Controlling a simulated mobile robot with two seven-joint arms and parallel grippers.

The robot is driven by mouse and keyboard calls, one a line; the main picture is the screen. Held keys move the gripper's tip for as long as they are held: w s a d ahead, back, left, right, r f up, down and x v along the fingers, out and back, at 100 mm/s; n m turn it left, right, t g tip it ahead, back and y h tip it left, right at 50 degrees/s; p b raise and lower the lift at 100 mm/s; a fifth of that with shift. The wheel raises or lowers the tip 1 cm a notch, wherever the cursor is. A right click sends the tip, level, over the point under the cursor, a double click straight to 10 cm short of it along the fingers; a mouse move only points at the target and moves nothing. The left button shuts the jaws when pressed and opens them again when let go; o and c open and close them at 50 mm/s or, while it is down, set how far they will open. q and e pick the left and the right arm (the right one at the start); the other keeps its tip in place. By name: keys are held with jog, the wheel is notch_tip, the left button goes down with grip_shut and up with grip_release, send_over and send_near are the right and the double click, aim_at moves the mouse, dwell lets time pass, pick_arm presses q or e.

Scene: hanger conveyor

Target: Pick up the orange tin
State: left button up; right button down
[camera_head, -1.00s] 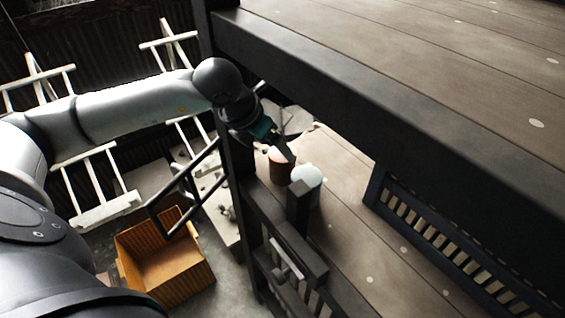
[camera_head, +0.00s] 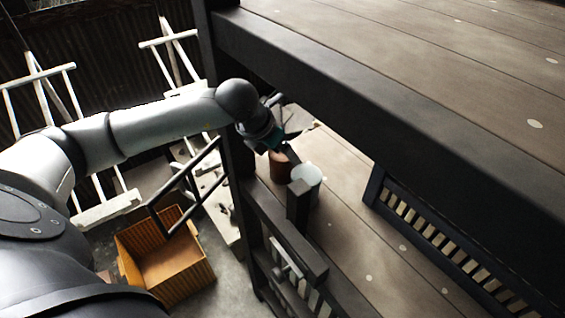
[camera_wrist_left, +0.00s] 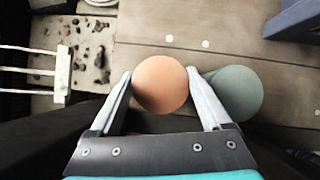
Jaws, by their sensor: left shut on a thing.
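The orange tin (camera_wrist_left: 160,84) shows as a round orange top in the left wrist view, between the two fingers of my left gripper (camera_wrist_left: 161,88). The fingers touch it on both sides, shut on it. In the head view the tin (camera_head: 280,166) looks brown and stands on the lower wooden shelf (camera_head: 350,220), partly hidden by my left gripper (camera_head: 276,149). A pale grey-green tin (camera_head: 308,175) stands close beside it and also shows to its right in the left wrist view (camera_wrist_left: 236,94). My right gripper is in neither view.
A dark post and rail (camera_head: 285,232) stand at the shelf's near edge. The upper wooden deck (camera_head: 420,60) overhangs on the right. A dark slatted crate (camera_head: 440,240) stands right on the shelf. An orange box (camera_head: 170,262) sits on the floor, with white hanger frames (camera_head: 105,210) behind.

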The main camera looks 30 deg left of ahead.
pick_arm(q)
jog(key=c, duration=0.7)
jog(key=shift+r, duration=0.1)
jog(key=shift+c, duration=0.3)
